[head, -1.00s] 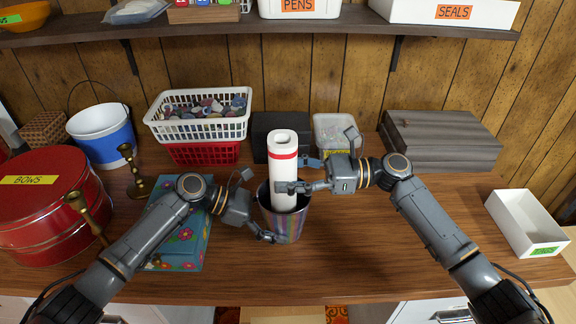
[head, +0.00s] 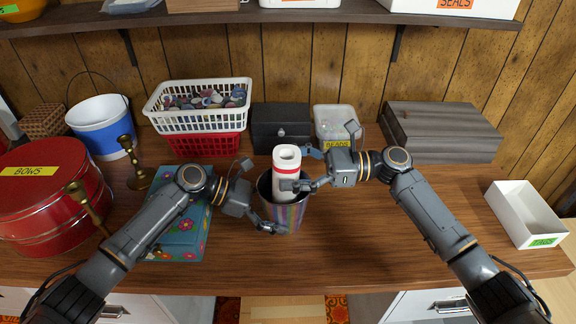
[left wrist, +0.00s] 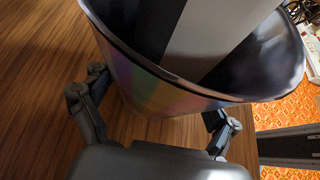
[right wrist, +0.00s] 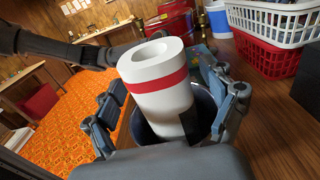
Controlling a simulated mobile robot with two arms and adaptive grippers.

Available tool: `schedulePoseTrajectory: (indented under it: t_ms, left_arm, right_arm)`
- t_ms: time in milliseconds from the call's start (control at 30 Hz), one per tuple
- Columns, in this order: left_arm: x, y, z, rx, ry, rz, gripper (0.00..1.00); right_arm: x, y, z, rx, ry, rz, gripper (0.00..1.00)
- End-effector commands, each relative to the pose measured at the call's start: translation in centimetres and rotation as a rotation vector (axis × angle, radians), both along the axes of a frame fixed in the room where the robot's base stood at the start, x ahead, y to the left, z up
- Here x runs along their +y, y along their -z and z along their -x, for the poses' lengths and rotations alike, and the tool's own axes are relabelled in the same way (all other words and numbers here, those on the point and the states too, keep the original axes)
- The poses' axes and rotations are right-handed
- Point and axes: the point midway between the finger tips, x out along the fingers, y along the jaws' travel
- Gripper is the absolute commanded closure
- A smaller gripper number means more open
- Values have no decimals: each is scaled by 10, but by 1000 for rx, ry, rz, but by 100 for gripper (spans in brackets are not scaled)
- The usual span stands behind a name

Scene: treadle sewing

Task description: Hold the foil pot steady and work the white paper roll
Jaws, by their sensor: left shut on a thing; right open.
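The foil pot (head: 289,214), with shiny rainbow stripes, stands on the table in the middle of the head view.
A flowered blue box (head: 181,232), brass candlesticks (head: 129,160) and a red tin (head: 45,205) are on the left. Behind are a white basket (head: 200,118), a black box (head: 281,128) and a beads tub (head: 333,122).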

Motion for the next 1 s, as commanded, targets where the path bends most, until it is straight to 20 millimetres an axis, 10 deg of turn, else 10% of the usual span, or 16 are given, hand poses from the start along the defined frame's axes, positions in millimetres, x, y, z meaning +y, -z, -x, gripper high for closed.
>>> schedulePoseTrajectory:
  t_ms: [600, 1000]
  left_arm:
    - [0, 0, 0, 0, 0, 0, 31]
    - [0, 0, 0, -1, 0, 0, 31]
  right_arm:
    - [-107, 0, -1, 1, 3, -1, 16]
    - [-119, -1, -1, 0, 1, -1, 16]
